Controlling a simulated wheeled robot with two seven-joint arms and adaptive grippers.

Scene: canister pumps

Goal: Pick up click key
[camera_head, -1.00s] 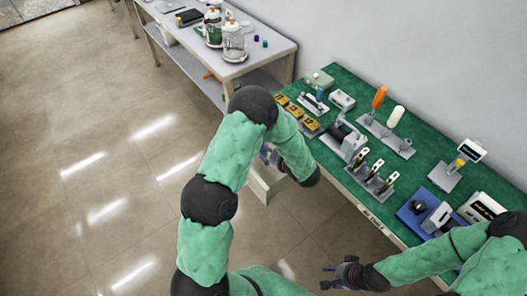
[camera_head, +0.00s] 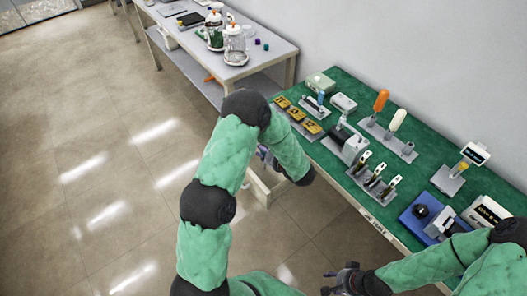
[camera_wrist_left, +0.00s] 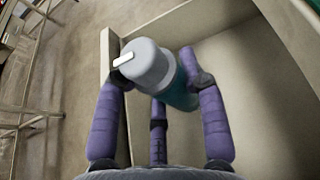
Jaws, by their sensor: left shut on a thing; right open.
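My left gripper (camera_wrist_left: 160,110) has purple fingers shut around a cylinder (camera_wrist_left: 150,65) with a grey cap, a white bar on the cap and a teal body. I cannot tell if this is the click key. In the head view the left gripper (camera_head: 264,157) is mostly hidden behind my left arm, off the near edge of the green table, and the cylinder is not clear there. My right gripper (camera_head: 334,282) is open and empty, low in front of the table. I cannot pick out a click key among the things on the table.
The green table (camera_head: 425,130) holds yellow blocks (camera_head: 310,126), a grey device (camera_head: 345,145), orange and white handled stands (camera_head: 388,135), a rack of levers (camera_head: 375,183) and a blue-based device (camera_head: 425,212). A white table (camera_head: 190,45) with glass canisters (camera_head: 235,45) stands behind. Floor at left is clear.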

